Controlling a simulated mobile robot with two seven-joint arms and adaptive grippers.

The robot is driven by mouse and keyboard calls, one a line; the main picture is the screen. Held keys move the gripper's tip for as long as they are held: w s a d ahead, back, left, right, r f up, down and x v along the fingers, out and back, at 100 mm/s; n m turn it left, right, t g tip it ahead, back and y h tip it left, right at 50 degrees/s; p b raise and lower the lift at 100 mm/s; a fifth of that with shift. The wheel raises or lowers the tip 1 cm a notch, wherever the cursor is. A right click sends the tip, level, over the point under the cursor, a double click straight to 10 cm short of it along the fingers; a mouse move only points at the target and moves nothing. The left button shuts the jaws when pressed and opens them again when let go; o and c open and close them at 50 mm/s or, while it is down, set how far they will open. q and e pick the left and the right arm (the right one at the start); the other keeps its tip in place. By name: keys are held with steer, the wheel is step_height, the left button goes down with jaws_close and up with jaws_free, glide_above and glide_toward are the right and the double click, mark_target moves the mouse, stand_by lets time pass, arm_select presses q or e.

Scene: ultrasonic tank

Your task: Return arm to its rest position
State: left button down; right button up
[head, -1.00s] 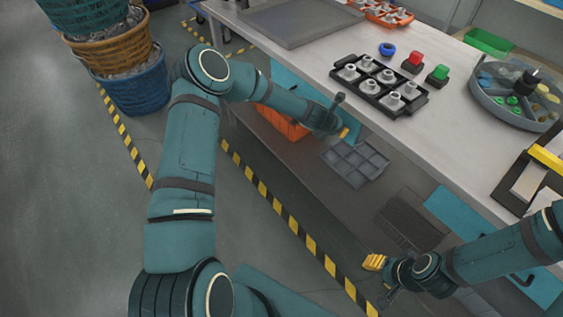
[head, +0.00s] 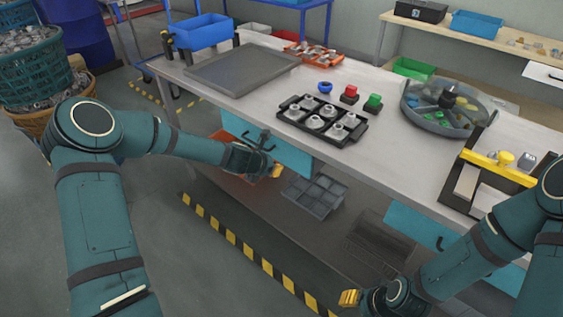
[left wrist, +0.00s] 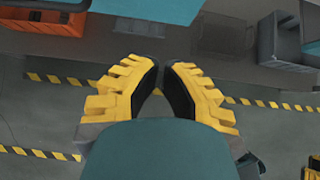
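My left gripper (head: 276,170) is in front of the bench, below the level of its top, with nothing in it. In the left wrist view its yellow ribbed fingers (left wrist: 165,80) come together at the tips with only a thin gap. My left arm (head: 100,200) is bent at the elbow and reaches in from the left. My right gripper (head: 350,298) is low at the bottom, in front of the bench. It looks empty, but its finger gap is too small to make out.
The bench (head: 235,105) carries a black tray of metal parts (head: 296,123), red (head: 349,94) and green (head: 373,103) buttons and a round sorting tray (head: 418,118). A grey bin (head: 315,194) and an orange bin (head: 236,177) stand beneath. Baskets (head: 35,65) stand behind my left elbow.

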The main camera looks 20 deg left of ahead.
arm_select(q)
steer(key=s+d+f+m+g, duration=0.2)
steer(key=s+d+f+m, duration=0.2)
steer(key=s+m, duration=0.3)
steer(key=s+d+f+m+g, duration=0.1)
steer(key=s+d+f+m, duration=0.35)
steer(key=s+m, duration=0.2)
steer(key=s+d+f+m+g, duration=0.1)
steer(key=s+m, duration=0.7)
steer(key=s+d+f+m+g, duration=0.2)
steer(key=s+m, duration=0.6)
steer(key=shift+f+g, duration=0.3)
